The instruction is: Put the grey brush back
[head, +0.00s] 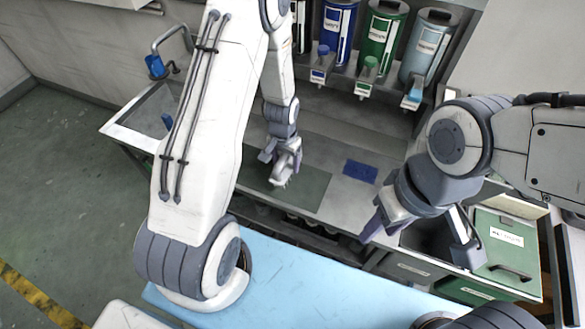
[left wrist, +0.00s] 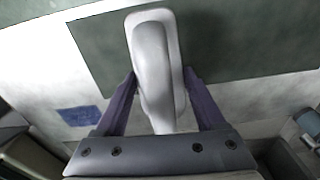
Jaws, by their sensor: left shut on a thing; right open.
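The grey brush (head: 282,179), pale with a rounded handle, is held by my left gripper (head: 287,158) over a dark green mat (head: 312,190) on the bench. In the left wrist view the brush (left wrist: 153,55) lies between the two purple fingers of my left gripper (left wrist: 160,75), which are shut on it. The mat (left wrist: 235,45) fills much of the background there. I cannot tell whether the brush touches the mat. My right gripper (head: 378,218) is open, at the bench's front edge right of the mat.
A blue pad (head: 360,171) lies right of the mat. Blue (head: 338,33), green (head: 381,38) and pale blue (head: 425,50) canisters stand along the back. A green drawer unit (head: 505,255) is at the right. A light blue surface (head: 300,285) is in front.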

